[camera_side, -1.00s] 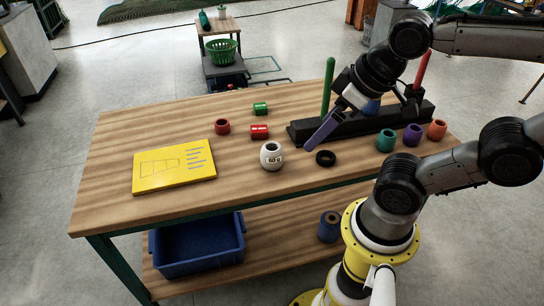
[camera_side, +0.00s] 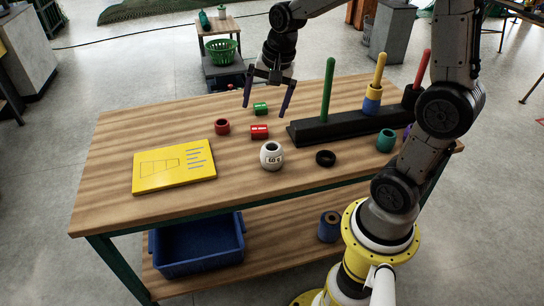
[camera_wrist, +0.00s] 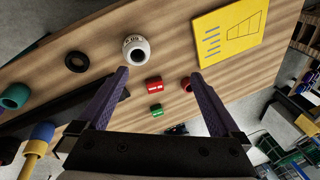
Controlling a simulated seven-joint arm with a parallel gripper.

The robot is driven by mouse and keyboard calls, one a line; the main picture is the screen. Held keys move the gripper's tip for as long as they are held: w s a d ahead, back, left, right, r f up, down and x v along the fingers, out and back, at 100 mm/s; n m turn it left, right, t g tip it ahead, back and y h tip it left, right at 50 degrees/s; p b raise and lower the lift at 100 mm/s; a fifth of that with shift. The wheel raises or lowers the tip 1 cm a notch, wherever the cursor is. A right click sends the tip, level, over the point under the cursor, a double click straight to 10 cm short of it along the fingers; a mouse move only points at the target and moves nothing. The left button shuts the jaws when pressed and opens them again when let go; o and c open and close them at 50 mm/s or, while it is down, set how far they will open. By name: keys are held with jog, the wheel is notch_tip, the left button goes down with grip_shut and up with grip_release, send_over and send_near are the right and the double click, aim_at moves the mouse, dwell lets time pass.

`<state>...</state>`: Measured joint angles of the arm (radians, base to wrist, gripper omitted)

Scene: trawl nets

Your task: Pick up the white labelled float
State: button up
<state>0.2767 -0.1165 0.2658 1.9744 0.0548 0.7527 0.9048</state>
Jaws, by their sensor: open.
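The white float (camera_side: 271,156) with a dark "60 g" label stands on the wooden table near its front middle, its dark hole facing up. It also shows in the wrist view (camera_wrist: 136,50), at the top, just beyond the left finger's tip. My gripper (camera_side: 266,102) is open and empty, with purple fingers pointing down above the back part of the table, behind the float and apart from it.
A black peg rack (camera_side: 345,125) has tall posts. A yellow board (camera_side: 174,166) lies left.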

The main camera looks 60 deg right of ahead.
jog(key=m+g, duration=0.2)
send_over(274, 143)
jog(key=s+a, duration=0.2)
notch_tip(274, 143, down, 9)
jog(key=shift+y, duration=0.3)
jog(key=f, duration=0.5)
jog(key=w+f, duration=0.1)
jog(key=f, duration=0.1)
jog(key=shift+f, duration=0.4)
jog(key=shift+w+d+f, duration=0.15)
jog(key=shift+w+f, duration=0.05)
jog(key=shift+f, duration=1.2)
jog(key=shift+w+d+f, duration=0.15)
jog(key=shift+f, duration=1.2)
jog(key=c, duration=1.2)
jog(key=shift+r, duration=0.1)
